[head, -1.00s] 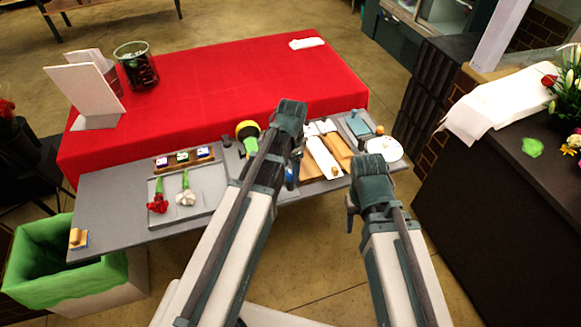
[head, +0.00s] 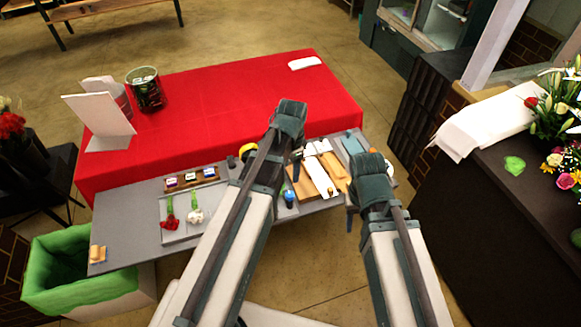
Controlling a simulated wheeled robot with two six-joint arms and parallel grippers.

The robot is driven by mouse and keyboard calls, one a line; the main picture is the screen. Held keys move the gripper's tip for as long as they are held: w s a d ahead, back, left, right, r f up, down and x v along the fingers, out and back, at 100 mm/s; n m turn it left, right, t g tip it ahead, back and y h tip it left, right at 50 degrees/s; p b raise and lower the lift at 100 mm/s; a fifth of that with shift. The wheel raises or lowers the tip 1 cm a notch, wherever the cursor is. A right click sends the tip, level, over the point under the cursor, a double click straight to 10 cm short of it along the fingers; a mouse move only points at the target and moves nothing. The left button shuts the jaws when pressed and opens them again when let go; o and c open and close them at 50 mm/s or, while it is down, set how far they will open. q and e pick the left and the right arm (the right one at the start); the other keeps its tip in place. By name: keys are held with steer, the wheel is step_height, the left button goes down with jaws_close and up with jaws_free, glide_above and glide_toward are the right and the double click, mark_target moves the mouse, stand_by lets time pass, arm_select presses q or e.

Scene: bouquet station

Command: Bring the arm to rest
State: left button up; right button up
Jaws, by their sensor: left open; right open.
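My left arm reaches in from the bottom, and its gripper (head: 297,158) hangs over the grey work table (head: 135,222), near the wooden boards. My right arm stands to its right, with its gripper (head: 350,215) pointing down by the table's right front edge. Both grippers are open, and I see nothing held in either. The fingertips are small and partly hidden behind my wrists. A red flower (head: 169,222) and a white flower (head: 195,216) lie on a grey tray (head: 181,239) on the work table.
A red-covered table (head: 230,100) behind bears a dark vase (head: 146,92), a white card (head: 98,118) and a white cloth (head: 305,63). A green-lined bin (head: 50,272) stands at left. A dark counter (head: 470,200) with flowers stands at right, with floor between it and the work table.

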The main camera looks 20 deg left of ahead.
arm_select(q)
steer(key=shift+f, duration=0.1)
stand_by(0.3)
steer(key=s+d+f+n+b, duration=0.3)
steer(key=s+d+b, duration=0.1)
steer(key=s, duration=0.3)
steer(key=s+d+f+n+y+b, duration=0.1)
steer(key=s+d+f+n+b, duration=0.1)
steer(key=s+d, duration=0.4)
step_height(320, 180, down, 3)
steer(key=shift+s+d+r+n+b, duration=0.2)
steer(key=shift+s+n+b, duration=0.25)
steer(key=shift+b, duration=0.45)
stand_by(0.5)
